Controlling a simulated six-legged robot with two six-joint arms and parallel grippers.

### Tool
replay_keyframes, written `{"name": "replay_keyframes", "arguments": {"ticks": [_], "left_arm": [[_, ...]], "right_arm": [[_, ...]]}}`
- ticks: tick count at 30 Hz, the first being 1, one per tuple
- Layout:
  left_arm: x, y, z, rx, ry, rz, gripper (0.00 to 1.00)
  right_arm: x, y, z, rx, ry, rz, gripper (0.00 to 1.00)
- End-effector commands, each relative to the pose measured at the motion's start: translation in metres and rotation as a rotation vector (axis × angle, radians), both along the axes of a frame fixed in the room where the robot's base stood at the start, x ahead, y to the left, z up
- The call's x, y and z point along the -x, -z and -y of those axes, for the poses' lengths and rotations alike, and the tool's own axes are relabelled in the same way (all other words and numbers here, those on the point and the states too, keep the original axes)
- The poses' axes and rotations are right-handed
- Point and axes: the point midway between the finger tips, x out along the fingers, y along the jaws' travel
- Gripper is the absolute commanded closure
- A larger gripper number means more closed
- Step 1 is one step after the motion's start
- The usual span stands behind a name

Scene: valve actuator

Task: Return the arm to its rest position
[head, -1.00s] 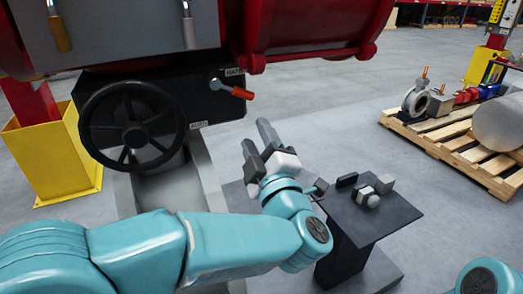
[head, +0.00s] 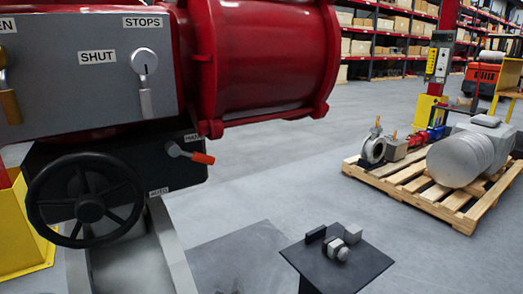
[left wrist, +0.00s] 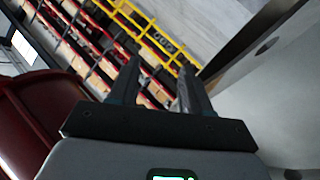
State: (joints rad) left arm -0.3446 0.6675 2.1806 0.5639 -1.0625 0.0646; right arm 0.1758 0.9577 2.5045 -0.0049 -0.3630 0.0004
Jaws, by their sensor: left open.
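My left gripper (left wrist: 158,82) shows in the left wrist view with its two dark fingers apart and nothing between them. In the head view neither of my arms shows now. The left wrist view is tilted, with shelving and yellow railing beyond the fingers. A dark red rounded surface is close at its left edge, and a pale surface is close at its right.
In the head view the red valve actuator (head: 260,60) stands at the left, with a black handwheel (head: 88,205) and an orange-tipped lever (head: 190,154). A small dark table (head: 350,265) holds several small parts. A loaded pallet (head: 440,200) stands at the right. Floor between is clear.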

Motion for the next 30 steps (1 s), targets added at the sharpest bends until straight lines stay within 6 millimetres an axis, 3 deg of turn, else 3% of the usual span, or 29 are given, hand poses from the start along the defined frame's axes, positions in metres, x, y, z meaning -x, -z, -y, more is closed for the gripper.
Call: {"name": "replay_keyframes", "arguments": {"ticks": [1, 6, 9, 15, 21, 22, 30], "left_arm": [[0.011, 0.041, -0.008, -0.026, 0.044, -0.110, 0.52], [0.072, 0.152, -0.023, -0.058, 0.213, -0.456, 0.52], [0.118, 0.198, -0.028, -0.052, 0.304, -0.634, 0.52], [0.208, 0.252, -0.033, -0.004, 0.464, -0.924, 0.52], [0.296, 0.274, -0.032, 0.074, 0.616, -1.162, 0.52], [0.289, 0.250, -0.032, 0.065, 0.611, -1.145, 0.52], [0.287, 0.172, -0.032, 0.063, 0.606, -1.139, 0.52]], "right_arm": [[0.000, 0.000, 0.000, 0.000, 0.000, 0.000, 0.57], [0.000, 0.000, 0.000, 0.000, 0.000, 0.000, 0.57], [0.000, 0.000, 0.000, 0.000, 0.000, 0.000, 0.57], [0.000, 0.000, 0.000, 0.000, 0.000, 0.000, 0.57], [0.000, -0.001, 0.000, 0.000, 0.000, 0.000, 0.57], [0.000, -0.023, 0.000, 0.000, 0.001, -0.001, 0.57], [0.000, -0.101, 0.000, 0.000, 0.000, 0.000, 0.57]]}}
